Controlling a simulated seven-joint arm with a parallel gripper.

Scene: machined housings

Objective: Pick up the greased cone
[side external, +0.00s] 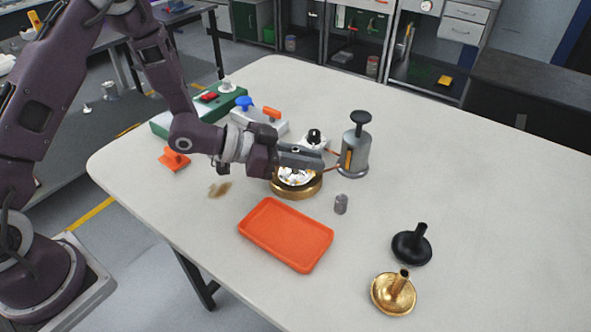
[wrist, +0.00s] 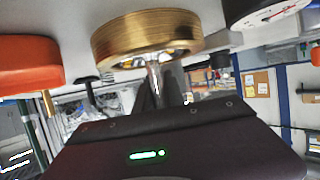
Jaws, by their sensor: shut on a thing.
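My gripper (side external: 322,160) reaches level from the left over a round brass housing (side external: 292,191). In the wrist view the brass housing (wrist: 145,38) is above the fingers. My gripper (wrist: 160,80) is shut on the stem of a shiny silver cone (wrist: 155,62), whose wide part shows at the housing's opening. In the side view the cone's bright surface (side external: 297,178) shows in the housing below the fingers; I cannot tell whether it is clear of it. A gold cone (side external: 392,294) and a black cone (side external: 411,248), each with a stem, stand apart at the lower right.
An orange tray (side external: 285,235) lies empty in front of the housing. A small grey cylinder (side external: 341,204) stands right of it. A grey pump can (side external: 355,152) and a dial gauge (side external: 313,140) stand close behind the gripper. The table's right side is clear.

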